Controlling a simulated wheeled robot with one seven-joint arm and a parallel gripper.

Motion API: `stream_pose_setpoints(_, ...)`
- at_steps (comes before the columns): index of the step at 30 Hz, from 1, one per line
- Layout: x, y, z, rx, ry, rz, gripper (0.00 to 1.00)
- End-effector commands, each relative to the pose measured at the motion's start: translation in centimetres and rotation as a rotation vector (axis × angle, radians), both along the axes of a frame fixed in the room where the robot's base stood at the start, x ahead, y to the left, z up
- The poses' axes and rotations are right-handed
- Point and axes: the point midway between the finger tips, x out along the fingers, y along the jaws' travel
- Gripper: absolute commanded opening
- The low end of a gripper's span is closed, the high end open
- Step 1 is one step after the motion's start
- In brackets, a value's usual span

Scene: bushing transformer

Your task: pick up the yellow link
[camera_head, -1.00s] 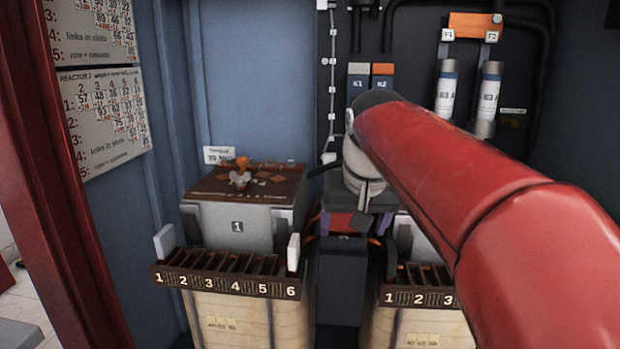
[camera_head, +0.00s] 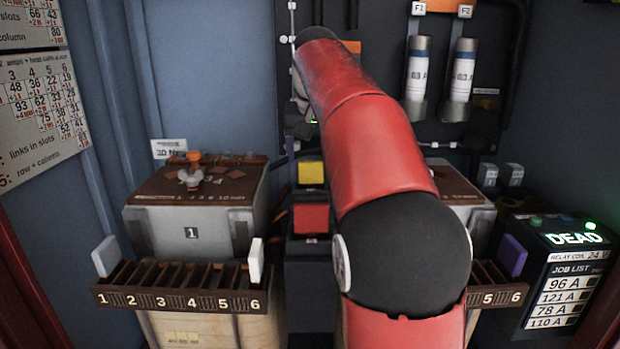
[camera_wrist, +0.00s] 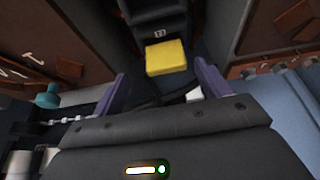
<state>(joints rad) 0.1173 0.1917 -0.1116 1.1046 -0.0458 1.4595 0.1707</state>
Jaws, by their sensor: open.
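The yellow link (camera_head: 311,172) is a small yellow block between the two transformers, above a red block, in the head view. In the wrist view the yellow link (camera_wrist: 165,57) sits just ahead at the top centre, in or on a dark holder. My gripper (camera_wrist: 162,72) shows two purple fingers spread apart, with nothing between them. The link lies beyond the fingertips, roughly centred between them, and appears apart from them. In the head view my red arm hides most of the gripper.
Transformer 1 (camera_head: 190,210) stands left, with a slotted rack (camera_head: 180,300) in front. A second transformer (camera_head: 458,185) on the right is partly behind my arm. A red block (camera_head: 310,217) sits below the link. A box marked DEAD (camera_head: 570,265) stands far right.

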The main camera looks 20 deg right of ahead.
Motion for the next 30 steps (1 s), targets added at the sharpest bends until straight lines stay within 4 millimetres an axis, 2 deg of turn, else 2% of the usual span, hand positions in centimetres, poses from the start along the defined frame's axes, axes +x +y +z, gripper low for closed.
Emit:
stream_pose_setpoints(1, 0.2, -0.1, -0.8, 0.001, 0.003, 0.000, 0.76)
stream_pose_setpoints(7, 1.1, -0.1, -2.2, 0.000, 0.002, 0.001, 0.76)
stream_pose_setpoints(15, 2.8, -0.3, -5.6, 0.000, 0.001, 0.001, 0.76)
stream_pose_setpoints(22, 2.9, -0.3, -5.8, 0.000, 0.000, 0.001, 0.76)
stream_pose_setpoints(30, 2.9, -0.3, -5.8, 0.000, 0.000, 0.001, 0.42)
